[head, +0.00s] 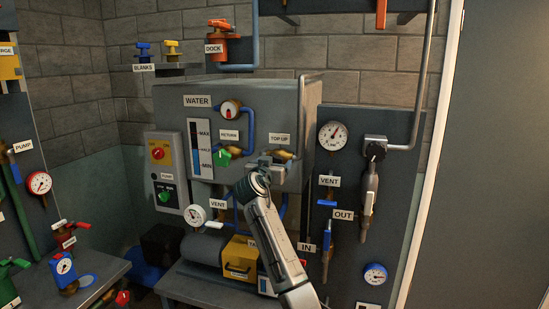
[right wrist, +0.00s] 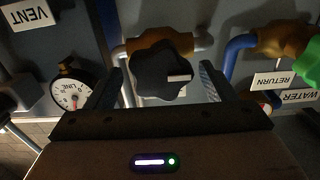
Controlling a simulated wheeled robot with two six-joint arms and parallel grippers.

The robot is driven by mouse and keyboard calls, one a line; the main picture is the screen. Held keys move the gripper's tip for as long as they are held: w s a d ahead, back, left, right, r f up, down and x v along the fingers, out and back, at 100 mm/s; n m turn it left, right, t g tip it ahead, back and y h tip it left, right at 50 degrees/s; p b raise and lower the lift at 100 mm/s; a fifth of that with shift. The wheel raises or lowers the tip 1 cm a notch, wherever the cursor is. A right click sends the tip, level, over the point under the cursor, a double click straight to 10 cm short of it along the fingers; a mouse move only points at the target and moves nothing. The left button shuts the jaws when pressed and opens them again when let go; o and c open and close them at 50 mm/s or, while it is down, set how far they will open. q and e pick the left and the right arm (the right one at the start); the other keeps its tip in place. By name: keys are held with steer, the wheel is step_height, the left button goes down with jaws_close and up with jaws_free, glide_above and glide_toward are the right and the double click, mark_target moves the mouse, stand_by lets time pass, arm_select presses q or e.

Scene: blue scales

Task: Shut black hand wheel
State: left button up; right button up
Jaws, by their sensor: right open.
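The black hand wheel (right wrist: 163,71) sits on a brass valve body (right wrist: 160,42) in the right wrist view. In the head view the brass valve (head: 284,154) shows under the TOP UP label, and my gripper hides the wheel there. My right gripper (head: 268,162) is at the front of the grey water tank; it also shows in the right wrist view (right wrist: 158,84). Its fingers are open, one on each side of the wheel. I cannot tell whether they touch it. My left gripper is not in view.
A green-handled RETURN valve (head: 222,157) is close by on the left, with a blue pipe (head: 248,130). A LINE gauge (head: 332,136) and the VENT and OUT panel (head: 345,240) stand to the right. A yellow box (head: 240,256) is below.

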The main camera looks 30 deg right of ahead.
steer(key=shift+x, duration=0.8)
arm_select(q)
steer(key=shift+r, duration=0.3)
arm_select(e)
steer(key=shift+f, duration=0.1)
